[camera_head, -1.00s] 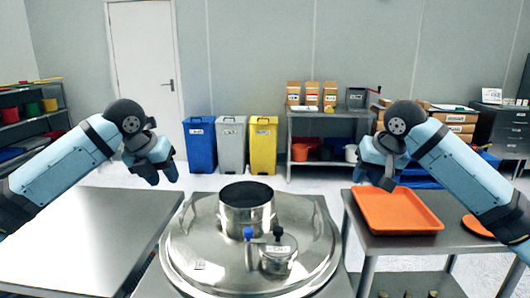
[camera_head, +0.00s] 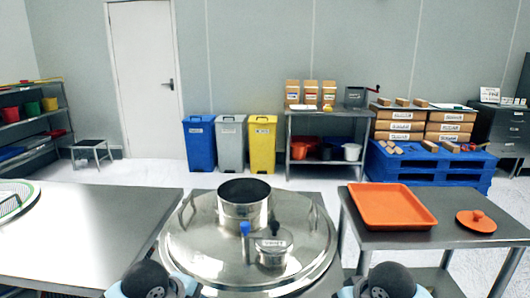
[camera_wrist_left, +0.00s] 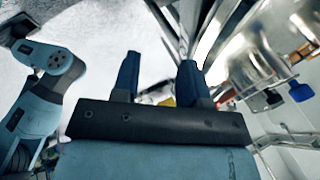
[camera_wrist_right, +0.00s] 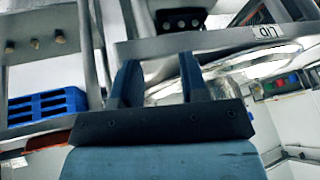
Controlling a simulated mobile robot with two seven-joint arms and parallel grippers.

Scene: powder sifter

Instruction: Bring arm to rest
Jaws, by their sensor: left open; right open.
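My left gripper (camera_wrist_left: 158,72) shows in the left wrist view with its two dark fingers apart and nothing between them. My right gripper (camera_wrist_right: 158,75) shows in the right wrist view, also with fingers apart and empty. In the head view only rounded dark joints of my two arms show at the bottom edge; both grippers are out of that picture. Part of the steel machine (camera_wrist_left: 240,45) shows beside my left gripper.
A bare steel table (camera_head: 90,225) is at left, with a round sieve (camera_head: 12,198) at its far left. A right table (camera_head: 450,237) holds an orange tray (camera_head: 392,207) and an orange lid (camera_head: 476,221). Table legs and frames are close around my right gripper.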

